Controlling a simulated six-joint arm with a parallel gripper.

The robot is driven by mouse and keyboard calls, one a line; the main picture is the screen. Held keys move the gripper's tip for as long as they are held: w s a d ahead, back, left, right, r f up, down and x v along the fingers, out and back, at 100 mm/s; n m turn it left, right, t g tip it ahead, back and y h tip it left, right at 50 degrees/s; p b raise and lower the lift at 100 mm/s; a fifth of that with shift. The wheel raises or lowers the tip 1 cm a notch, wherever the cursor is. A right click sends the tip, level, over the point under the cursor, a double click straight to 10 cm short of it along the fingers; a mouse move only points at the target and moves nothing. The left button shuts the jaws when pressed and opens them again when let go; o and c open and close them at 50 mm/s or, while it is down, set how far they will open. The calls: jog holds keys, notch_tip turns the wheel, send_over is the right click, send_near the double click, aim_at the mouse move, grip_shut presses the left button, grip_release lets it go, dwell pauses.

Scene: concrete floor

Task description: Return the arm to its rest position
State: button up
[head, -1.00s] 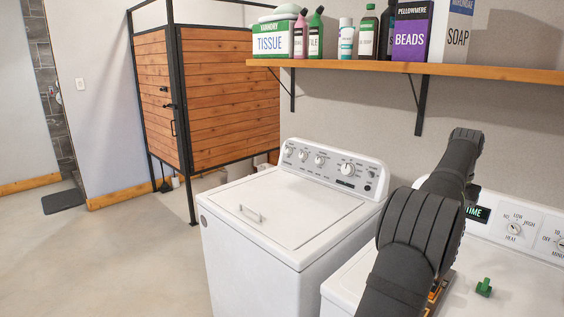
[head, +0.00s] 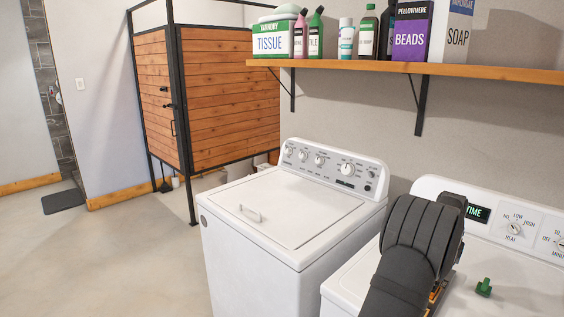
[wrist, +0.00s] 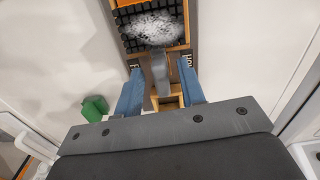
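My arm (head: 408,255) is in the head view, bent low over the right-hand white machine. Its dark ribbed joint stands in front of that machine's control panel. My gripper (wrist: 161,72) shows in the wrist view with its two blue fingers apart. A narrow grey piece shows between the fingers, with visible space on both sides, so nothing looks clamped. In the head view my arm hides the fingers.
A wood-framed item with black tiles and a grey-white patch (wrist: 155,28) lies beyond the fingers. A small green object (head: 483,287) sits on the right machine (head: 520,300). A washer (head: 270,215) stands left. A loaded shelf (head: 480,72) runs above.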

jog(key=n, duration=0.5)
jog(key=shift+s+d, duration=0.1)
jog(key=shift+d, duration=0.05)
notch_tip(320, 180, up, 12)
jog(key=shift+r, duration=0.25)
jog(key=o, duration=1.4)
jog(key=s+d+m+g+h, duration=0.1)
jog(key=s+d+m+h, duration=0.1)
jog(key=d+m+h, duration=0.2)
jog(key=d+r+m, duration=0.1)
jog(key=d, duration=0.1)
jog(key=shift+d, duration=0.3)
jog(key=x, duration=1)
jog(key=shift+d+m, duration=0.3)
jog(key=shift+d, duration=0.05)
jog(key=shift+r, duration=0.2)
jog(key=v, duration=0.9)
jog(key=shift+a+r, duration=0.3)
jog(key=shift+a, duration=0.05)
